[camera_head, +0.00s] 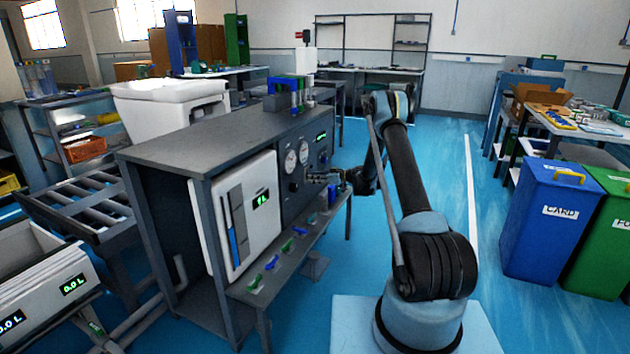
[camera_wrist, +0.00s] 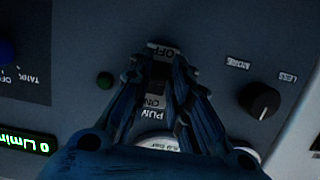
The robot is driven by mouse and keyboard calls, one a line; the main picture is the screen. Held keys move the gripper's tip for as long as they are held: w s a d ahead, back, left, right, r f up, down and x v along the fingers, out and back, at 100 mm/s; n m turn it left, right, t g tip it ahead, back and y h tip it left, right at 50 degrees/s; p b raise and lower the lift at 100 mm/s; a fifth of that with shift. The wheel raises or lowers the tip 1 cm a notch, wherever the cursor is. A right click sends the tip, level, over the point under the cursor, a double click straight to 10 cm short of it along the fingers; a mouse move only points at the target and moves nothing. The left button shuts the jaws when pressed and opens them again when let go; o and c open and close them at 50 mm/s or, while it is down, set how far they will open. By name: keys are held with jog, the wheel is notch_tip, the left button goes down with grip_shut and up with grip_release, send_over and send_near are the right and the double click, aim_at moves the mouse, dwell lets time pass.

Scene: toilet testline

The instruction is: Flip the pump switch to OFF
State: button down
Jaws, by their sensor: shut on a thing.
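The pump switch (camera_wrist: 157,88) is on the dark control panel (camera_wrist: 215,30). In the wrist view, an upside-down OFF label (camera_wrist: 160,50) lies above it, and the ON and PUMP labels lie below it. My gripper (camera_wrist: 160,76) reaches over the switch with one finger on each side, shut on it. The fingers and shadow hide much of the switch, so I cannot tell which way it is set. In the head view, my gripper (camera_head: 337,178) is at the right part of the panel (camera_head: 292,185); the switch is too small to make out there.
Two gauges (camera_head: 291,161) are on the panel. A shelf with coloured clips (camera_head: 262,275) runs below it. Blue floor is open behind my arm.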

jog(key=shift+f+y, duration=0.2)
jog(key=shift+y, duration=0.1)
dwell(0.4)
jog(key=c, duration=1.5)
grip_release()
jog(key=v, duration=1.2)
jog(key=shift+f, duration=0.15)
